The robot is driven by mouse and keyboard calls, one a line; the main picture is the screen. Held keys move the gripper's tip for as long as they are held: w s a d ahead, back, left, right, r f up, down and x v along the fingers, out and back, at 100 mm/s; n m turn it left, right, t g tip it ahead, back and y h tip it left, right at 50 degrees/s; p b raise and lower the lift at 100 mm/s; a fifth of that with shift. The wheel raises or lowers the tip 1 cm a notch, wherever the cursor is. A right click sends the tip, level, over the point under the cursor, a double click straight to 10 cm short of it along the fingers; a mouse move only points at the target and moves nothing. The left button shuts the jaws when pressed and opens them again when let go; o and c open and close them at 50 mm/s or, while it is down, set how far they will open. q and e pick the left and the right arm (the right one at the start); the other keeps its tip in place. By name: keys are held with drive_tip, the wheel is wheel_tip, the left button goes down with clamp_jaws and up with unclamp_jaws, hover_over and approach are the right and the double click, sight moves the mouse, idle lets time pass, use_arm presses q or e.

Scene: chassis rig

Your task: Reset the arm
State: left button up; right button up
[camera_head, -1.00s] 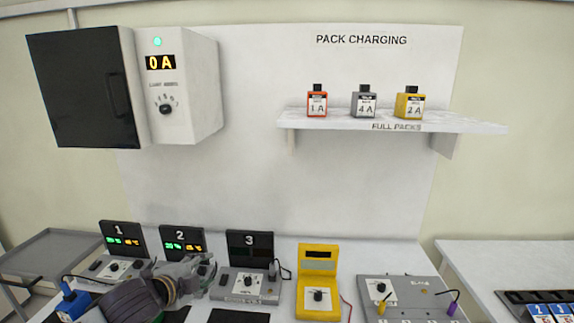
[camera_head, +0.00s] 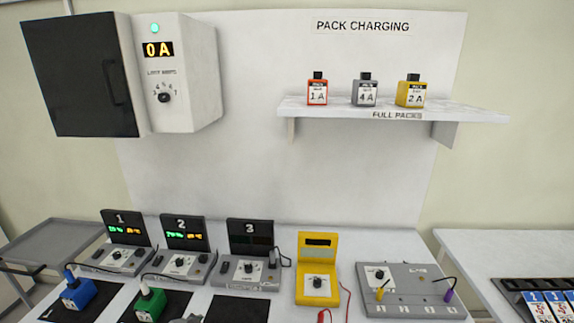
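Only a small grey piece, probably the tip of my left gripper (camera_head: 186,320), shows at the bottom edge in front of the dark mats. Whether it is open or shut is hidden. My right gripper is out of view. Charger 1 (camera_head: 118,258), charger 2 (camera_head: 184,264) and charger 3 (camera_head: 248,272) stand in a row on the bench. The displays of 1 and 2 are lit; that of 3 is dark. A blue pack (camera_head: 79,294) and a green-and-white pack (camera_head: 150,305) sit on dark mats, each with a lead on it.
A yellow tester (camera_head: 318,285) and a grey panel with plugs (camera_head: 410,300) stand to the right. A wall cabinet (camera_head: 190,75) reads 0 A. A shelf (camera_head: 300,110) holds a red (camera_head: 317,92), a grey (camera_head: 364,94) and a yellow pack (camera_head: 411,95). A tray of cards (camera_head: 510,285) is at right.

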use_arm(q)
drive_tip(key=s+f+n+g, duration=0.4)
drive_tip(key=s+f+n, duration=0.25)
drive_tip(key=s, duration=0.45)
wheel_tip(320, 180, down, 31)
drive_tip(key=s+g+b, duration=0.1)
drive_tip(key=b, duration=0.1)
drive_tip(key=s+a+f+b, duration=0.1)
drive_tip(key=s+a+f, duration=0.1)
drive_tip(key=s+f, duration=1)
drive_tip(key=s+a+f+g+b, duration=0.1)
drive_tip(key=s+a+f, duration=0.2)
drive_tip(key=s+f, duration=0.9)
wheel_tip(320, 180, down, 3)
drive_tip(key=shift+r+m+g+y, duration=0.1)
drive_tip(key=shift+m+g+y, duration=0.2)
drive_tip(key=shift+m+y, duration=0.15)
drive_tip(key=shift+s, duration=0.15)
